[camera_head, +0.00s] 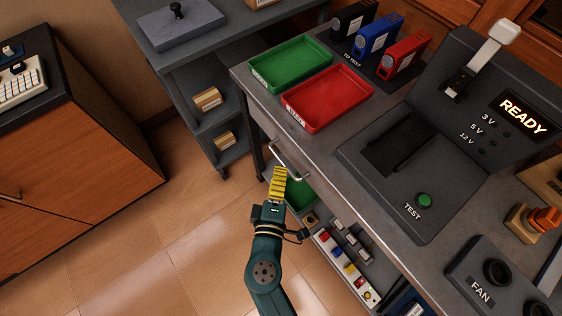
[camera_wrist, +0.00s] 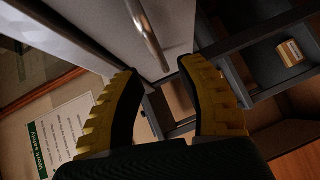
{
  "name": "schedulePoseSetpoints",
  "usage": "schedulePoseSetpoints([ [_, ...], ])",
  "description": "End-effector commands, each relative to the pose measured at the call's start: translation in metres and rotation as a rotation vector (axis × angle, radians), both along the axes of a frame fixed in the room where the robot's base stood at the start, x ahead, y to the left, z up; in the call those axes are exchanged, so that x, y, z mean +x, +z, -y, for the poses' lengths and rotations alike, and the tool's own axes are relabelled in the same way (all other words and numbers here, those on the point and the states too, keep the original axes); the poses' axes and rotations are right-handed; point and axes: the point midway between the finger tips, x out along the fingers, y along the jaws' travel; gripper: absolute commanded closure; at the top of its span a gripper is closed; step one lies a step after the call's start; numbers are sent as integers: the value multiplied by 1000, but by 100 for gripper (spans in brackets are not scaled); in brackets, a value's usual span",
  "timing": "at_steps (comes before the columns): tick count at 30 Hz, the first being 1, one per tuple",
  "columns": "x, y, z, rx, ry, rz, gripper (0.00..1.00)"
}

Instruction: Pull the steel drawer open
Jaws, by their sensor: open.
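The steel drawer is under the front edge of the workbench; its pale grey front (camera_wrist: 100,28) fills the upper left of the wrist view. Its bar handle (camera_head: 287,160) is a bright metal rod, also seen in the wrist view (camera_wrist: 148,35). The drawer front looks flush with the bench. My gripper (camera_head: 280,170) has yellow ribbed fingers and is just below the handle in the head view. In the wrist view my gripper (camera_wrist: 157,68) is open and empty, with the handle ahead of the gap between its fingertips. I see no contact with the handle.
The workbench top (camera_head: 315,145) holds a green tray (camera_head: 290,62), a red tray (camera_head: 327,98) and a dark test station (camera_head: 410,170). A lower shelf carries small coloured parts (camera_head: 345,265). A grey shelf unit (camera_head: 205,75) stands left of the bench. Tiled floor (camera_head: 180,205) is clear.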

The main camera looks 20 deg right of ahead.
Motion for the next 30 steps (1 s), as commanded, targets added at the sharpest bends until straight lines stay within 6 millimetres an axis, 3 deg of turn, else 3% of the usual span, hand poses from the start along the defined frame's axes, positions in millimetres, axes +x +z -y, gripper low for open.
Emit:
schedulePoseSetpoints([
  [7, 37, -8, 24, 2, -2, 1, 61],
  [18, 44, -8, 28, 1, 0, -1, 60],
  [24, 44, -8, 28, 1, 0, 0, 98],
  [30, 43, -8, 28, 1, 0, 0, 100],
])
